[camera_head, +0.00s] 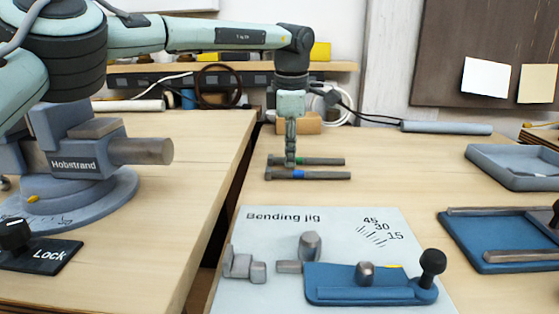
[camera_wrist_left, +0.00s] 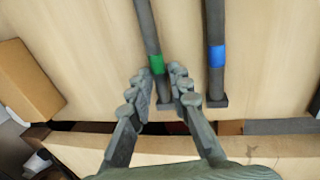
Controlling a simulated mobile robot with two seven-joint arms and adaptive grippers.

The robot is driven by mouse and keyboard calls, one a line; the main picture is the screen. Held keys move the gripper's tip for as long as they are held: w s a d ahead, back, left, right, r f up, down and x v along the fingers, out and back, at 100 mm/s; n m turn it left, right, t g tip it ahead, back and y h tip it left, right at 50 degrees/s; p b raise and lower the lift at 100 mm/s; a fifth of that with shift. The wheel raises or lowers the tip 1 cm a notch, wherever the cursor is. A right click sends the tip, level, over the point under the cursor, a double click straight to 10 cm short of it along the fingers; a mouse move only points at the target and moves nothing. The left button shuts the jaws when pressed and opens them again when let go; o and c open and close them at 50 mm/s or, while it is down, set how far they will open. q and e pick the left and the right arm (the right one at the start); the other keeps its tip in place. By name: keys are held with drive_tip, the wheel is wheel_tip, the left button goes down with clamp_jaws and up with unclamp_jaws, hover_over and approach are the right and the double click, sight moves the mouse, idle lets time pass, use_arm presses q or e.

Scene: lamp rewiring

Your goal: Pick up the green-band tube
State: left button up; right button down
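The green-band tube (camera_head: 322,161) is a thin dark grey tube with a green band, lying on the right-hand table in the head view. The blue-band tube (camera_head: 325,175) lies parallel to it, nearer the camera. My left gripper (camera_head: 291,162) points down at the green-band tube near its banded part. In the left wrist view my left gripper (camera_wrist_left: 166,83) is open, with its fingers on either side of the green-band tube (camera_wrist_left: 149,35). Whether the fingers touch it cannot be told. The blue-band tube (camera_wrist_left: 216,30) lies outside the fingers, to the right. My right gripper is not in view.
The bending jig (camera_head: 260,290) stands in front of the tubes. A grey tray (camera_head: 480,172) and a blue tray (camera_head: 480,262) are at the right. A vise (camera_head: 75,160) sits on the left table. A gap (camera_head: 236,185) separates the tables. A cardboard block (camera_wrist_left: 25,80) is near the gripper.

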use_arm(q)
clamp_jaws()
drive_tip(key=shift+r, duration=0.1)
